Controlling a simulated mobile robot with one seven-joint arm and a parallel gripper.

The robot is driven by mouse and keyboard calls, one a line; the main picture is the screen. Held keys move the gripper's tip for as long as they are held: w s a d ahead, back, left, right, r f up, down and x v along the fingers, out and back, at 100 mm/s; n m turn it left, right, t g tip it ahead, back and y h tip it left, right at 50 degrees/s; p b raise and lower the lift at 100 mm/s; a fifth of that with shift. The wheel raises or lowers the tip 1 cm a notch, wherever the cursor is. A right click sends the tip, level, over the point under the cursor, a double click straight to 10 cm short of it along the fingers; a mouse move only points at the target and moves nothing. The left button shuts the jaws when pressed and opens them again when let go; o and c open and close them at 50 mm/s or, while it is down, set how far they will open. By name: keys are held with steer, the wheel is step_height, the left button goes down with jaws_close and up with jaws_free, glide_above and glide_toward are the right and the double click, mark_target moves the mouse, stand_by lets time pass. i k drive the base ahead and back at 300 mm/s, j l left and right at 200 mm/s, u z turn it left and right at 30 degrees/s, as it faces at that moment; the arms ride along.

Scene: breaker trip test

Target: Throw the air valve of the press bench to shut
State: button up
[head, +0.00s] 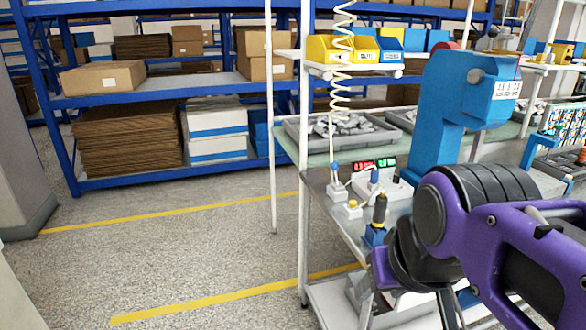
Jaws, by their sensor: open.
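The press bench (335,212) stands right of centre, with a blue press (440,120) on its metal top. Small fittings stand near its front left corner: a blue-based one with an upright black handle (379,210), a yellow-topped button box (352,208), and a small white-based fitting (337,187) below a coiled hose (333,100). I cannot tell for sure which is the air valve or how its lever stands. My purple and black arm fills the lower right, covering part of the bench front. I cannot make out my gripper's fingers.
Red and green lit displays (374,164) stand on the bench. Yellow and blue bins (350,50) sit on a shelf above grey part trays (343,131). A blue rack (175,93) with boxes stands behind. The speckled floor (190,255) left of the bench is clear.

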mark_target(335, 165)
steer(key=j+z, duration=0.1)
steer(key=j, duration=0.75)
steer(key=i+j, duration=0.1)
steer(key=j, duration=0.3)
steer(key=j+z, duration=0.1)
steer(key=j, duration=0.3)
steer(key=i+j+z, duration=0.1)
steer(key=i+j, duration=0.6)
